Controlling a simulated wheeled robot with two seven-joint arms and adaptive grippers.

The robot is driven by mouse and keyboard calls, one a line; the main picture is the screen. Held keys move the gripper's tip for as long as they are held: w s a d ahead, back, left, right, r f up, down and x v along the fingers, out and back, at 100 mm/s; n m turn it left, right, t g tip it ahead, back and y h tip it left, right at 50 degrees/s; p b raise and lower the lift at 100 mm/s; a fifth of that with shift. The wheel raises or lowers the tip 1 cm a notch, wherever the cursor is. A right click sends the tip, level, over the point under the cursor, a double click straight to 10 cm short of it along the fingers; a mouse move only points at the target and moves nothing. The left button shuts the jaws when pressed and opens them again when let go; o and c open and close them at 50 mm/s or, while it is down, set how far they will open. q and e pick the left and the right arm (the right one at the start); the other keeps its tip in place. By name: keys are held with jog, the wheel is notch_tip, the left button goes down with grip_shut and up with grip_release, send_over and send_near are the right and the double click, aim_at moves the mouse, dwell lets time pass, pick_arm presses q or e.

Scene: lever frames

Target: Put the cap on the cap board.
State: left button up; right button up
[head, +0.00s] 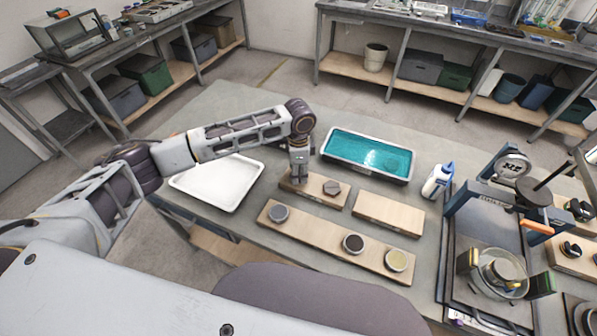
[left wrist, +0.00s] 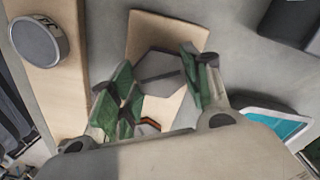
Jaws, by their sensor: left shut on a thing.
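My left gripper (head: 299,176) reaches down over the left part of a small wooden board (head: 312,200). In the left wrist view its green fingers (left wrist: 160,85) are shut on a grey hexagonal cap (left wrist: 160,72). The board (left wrist: 165,28) shows below it; whether the cap touches the wood I cannot tell. A dark hexagonal piece (head: 331,187) sits on the right part of the same board and is partly hidden in the wrist view. A bare wooden board (head: 388,214) lies to its right. My right gripper is not in view.
A long board (head: 315,233) with a grey disc (head: 278,213), a dark disc (head: 353,243) and a pale disc (head: 396,260) lies in front. A white tray (head: 217,183), a teal-filled tray (head: 368,155), a white bottle (head: 438,181) and a lever frame (head: 447,240) stand around.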

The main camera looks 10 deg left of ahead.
pick_arm(q)
jog(key=shift+f, duration=0.45)
jog(key=o, duration=1.3)
jog(key=shift+f, duration=0.1)
notch_tip(320, 180, up, 12)
jog(key=shift+r+b, duration=0.1)
jog(key=shift+b, duration=0.5)
